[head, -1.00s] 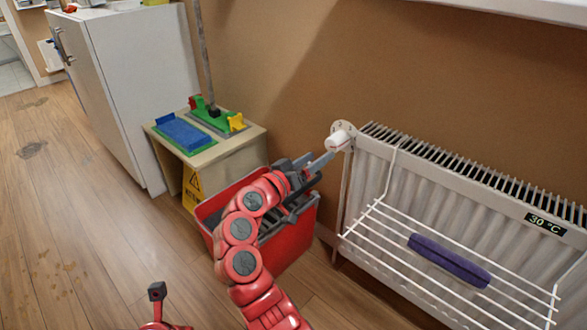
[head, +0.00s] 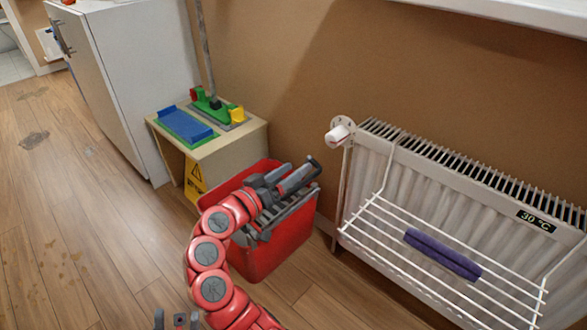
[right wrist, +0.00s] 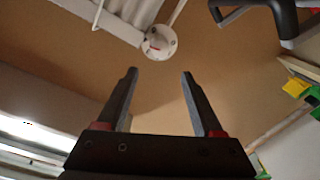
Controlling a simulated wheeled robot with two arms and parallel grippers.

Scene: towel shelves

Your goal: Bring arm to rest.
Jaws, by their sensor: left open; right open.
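My right gripper (head: 312,172) is open and empty, above the red bucket and just left of and below the white radiator knob (head: 340,134). A gap separates it from the knob. In the right wrist view, its two dark fingers (right wrist: 160,73) stand apart with nothing between them, and the knob (right wrist: 160,42) shows beyond them. My left gripper (head: 177,318) is at the bottom edge of the head view, mostly cut off, with its two fingers apart.
A white radiator (head: 480,190) reading 30 °C carries a wire rack (head: 385,247) with a folded purple towel (head: 442,254). The red bucket (head: 270,254) stands beside a small wooden cabinet (head: 228,155) and yellow sign (head: 194,180). A white cabinet (head: 125,90) stands behind.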

